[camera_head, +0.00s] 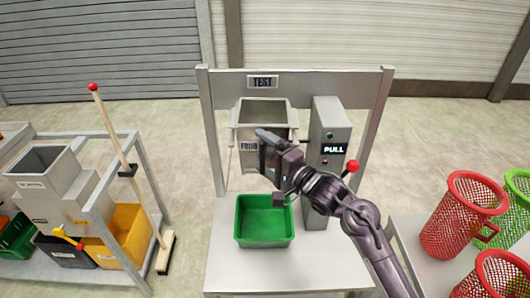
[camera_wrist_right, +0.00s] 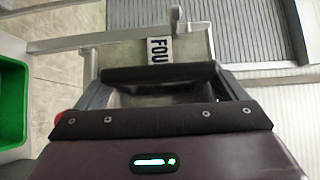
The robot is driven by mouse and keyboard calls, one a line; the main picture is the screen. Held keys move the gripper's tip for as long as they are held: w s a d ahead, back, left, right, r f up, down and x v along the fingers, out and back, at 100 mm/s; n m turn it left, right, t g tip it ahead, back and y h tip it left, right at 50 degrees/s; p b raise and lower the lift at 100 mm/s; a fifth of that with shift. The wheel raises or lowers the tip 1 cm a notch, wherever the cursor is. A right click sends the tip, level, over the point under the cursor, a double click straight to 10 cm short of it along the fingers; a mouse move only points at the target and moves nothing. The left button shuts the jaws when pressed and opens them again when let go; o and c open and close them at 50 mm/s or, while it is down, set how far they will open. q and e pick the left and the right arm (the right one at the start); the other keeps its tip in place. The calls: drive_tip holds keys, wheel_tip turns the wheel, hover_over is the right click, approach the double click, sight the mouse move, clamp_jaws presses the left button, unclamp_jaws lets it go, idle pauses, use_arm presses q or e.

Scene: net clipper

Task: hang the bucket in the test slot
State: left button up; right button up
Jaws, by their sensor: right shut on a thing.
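The grey metal bucket (camera_head: 249,160), open at the top, is upright in the test slot, between the posts of the grey test frame (camera_head: 290,83) under the TEST sign (camera_head: 263,82). A white label shows on its front. Its label and grey wall also show in the right wrist view (camera_wrist_right: 188,47). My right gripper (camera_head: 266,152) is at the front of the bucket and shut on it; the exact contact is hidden. In the right wrist view the dark fingers (camera_wrist_right: 163,76) lie against the bucket's near side. I cannot tell whether its side lugs rest on supports. My left gripper is out of view.
A green bin (camera_head: 264,238) sits below on the bench (camera_head: 230,275). A grey PULL column (camera_head: 322,185) with a red-knobbed lever (camera_head: 352,167) stands close right of the bucket. A rack (camera_head: 85,135) with another hopper is left; red and green mesh baskets (camera_head: 460,220) are right.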

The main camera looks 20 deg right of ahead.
drive_tip(key=shift+f, duration=0.45)
idle(0.3)
